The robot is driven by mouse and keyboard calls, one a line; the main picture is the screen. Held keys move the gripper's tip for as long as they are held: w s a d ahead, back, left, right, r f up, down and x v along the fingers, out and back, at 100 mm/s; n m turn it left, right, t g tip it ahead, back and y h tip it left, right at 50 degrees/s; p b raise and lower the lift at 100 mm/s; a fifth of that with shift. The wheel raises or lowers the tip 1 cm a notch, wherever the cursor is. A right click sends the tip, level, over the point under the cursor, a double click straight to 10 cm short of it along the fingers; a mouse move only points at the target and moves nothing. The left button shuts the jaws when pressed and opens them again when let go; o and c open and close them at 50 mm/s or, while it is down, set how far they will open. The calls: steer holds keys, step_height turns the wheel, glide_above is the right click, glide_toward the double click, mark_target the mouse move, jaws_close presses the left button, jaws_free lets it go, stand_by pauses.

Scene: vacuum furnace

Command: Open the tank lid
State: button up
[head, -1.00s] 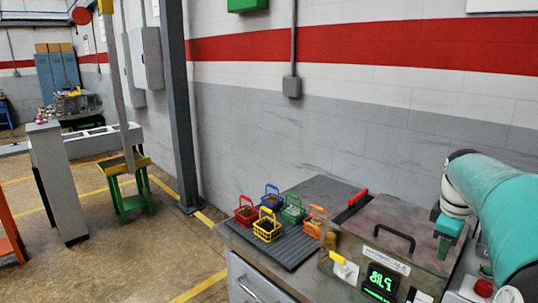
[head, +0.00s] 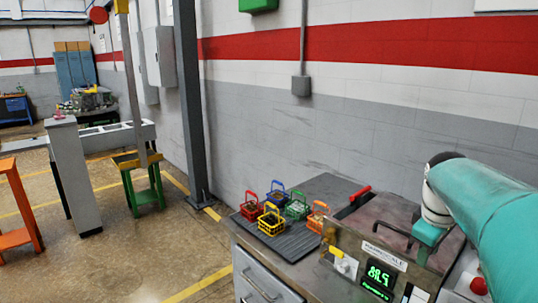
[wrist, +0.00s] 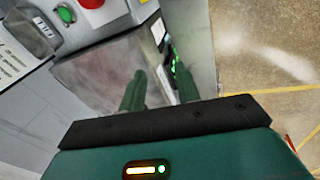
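The metal tank (head: 350,257) stands on the bench at the lower right of the head view, with a green-lit display on its front. Its lid (head: 375,222) is closed and carries a black bar handle (head: 393,236). My gripper (head: 424,250) is over the right part of the lid, close to the handle's right end; I cannot tell whether they touch. In the wrist view, my two green fingers (wrist: 159,90) are apart with nothing seen between them. The tank's metal surface (wrist: 95,75) shows behind them. The handle cannot be made out there.
Several coloured wire baskets (head: 272,223) stand on a dark ribbed mat (head: 288,248) left of the tank. A red handle (head: 360,192) lies behind the tank. A red button (head: 478,286) is at its right. The wall is close behind; open floor lies left of the bench.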

steer(key=s+a+f+m+t+y, duration=0.1)
steer(key=s+a+f+m, duration=0.1)
steer(key=s+a, duration=0.5)
steer(key=s+a+f+m+t+y, duration=0.1)
steer(key=s+a, duration=0.6)
steer(key=a, duration=0.8)
steer(key=f+m+t, duration=0.1)
steer(key=m, duration=0.1)
steer(key=shift+s+f+m, duration=0.25)
steer(key=shift+f+m, duration=0.05)
steer(key=shift+m, duration=0.1)
steer(key=shift+s+a+f, duration=0.2)
steer(key=c, duration=0.3)
jaws_close()
steer(key=shift+a, duration=0.15)
